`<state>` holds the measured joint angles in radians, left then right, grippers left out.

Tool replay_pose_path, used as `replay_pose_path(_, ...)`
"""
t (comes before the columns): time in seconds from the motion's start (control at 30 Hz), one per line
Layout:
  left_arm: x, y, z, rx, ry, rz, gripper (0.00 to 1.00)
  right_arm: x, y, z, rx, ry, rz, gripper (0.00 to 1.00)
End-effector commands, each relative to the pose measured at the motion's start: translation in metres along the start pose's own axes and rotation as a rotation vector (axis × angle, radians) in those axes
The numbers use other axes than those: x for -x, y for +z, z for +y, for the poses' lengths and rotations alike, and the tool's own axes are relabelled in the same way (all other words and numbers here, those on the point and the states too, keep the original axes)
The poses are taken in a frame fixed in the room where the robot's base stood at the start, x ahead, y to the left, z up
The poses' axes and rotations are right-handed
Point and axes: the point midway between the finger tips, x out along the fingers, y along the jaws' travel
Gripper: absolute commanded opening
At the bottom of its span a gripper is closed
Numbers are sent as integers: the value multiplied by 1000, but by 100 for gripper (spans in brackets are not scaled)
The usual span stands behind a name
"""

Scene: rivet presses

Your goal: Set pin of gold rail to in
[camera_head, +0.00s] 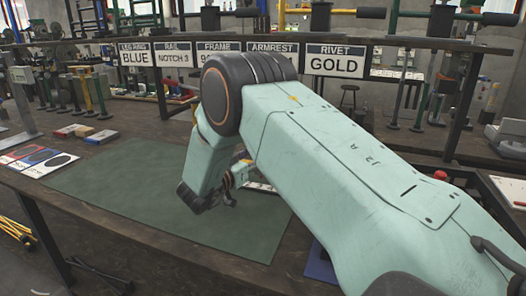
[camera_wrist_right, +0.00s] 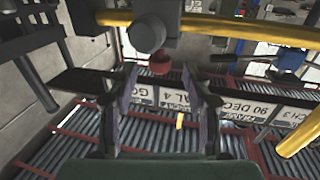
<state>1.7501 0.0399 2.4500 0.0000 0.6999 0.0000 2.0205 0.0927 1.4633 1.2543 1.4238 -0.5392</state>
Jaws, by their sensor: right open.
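In the right wrist view a gold rail (camera_wrist_right: 215,26) crosses the top as a yellow tube. A grey round fitting (camera_wrist_right: 146,32) sits at it, with a small red-tipped part (camera_wrist_right: 160,63) just below; I cannot tell whether this is the pin or how far in it sits. My right gripper (camera_wrist_right: 159,75) is open, its two fingers apart in front of the red part, with nothing seen held. In the head view my right arm reaches from the right and bends down over the green mat (camera_head: 120,185); its fingers are mostly hidden. My left gripper is out of view.
Signs hang along the dark beam, including "RIVET GOLD" (camera_head: 336,60). Cards (camera_head: 38,160) and small coloured blocks (camera_head: 85,132) lie at the table's left. Another yellow tube (camera_wrist_right: 298,135) slants at the wrist view's right. The mat's left part is clear.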

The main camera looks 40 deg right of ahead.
Motion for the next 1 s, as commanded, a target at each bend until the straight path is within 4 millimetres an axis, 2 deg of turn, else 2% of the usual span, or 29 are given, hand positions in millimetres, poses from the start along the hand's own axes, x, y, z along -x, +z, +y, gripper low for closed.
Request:
replay_pose_path(0.03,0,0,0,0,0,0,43,13,0,-1,2,-5,2,50)
replay_pose_path(0.2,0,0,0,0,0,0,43,45,0,-1,1,-5,1,50)
replay_pose_path(0.4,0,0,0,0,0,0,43,68,0,0,0,-2,0,50)
replay_pose_path(1.0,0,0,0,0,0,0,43,73,0,1,-1,0,-1,50)
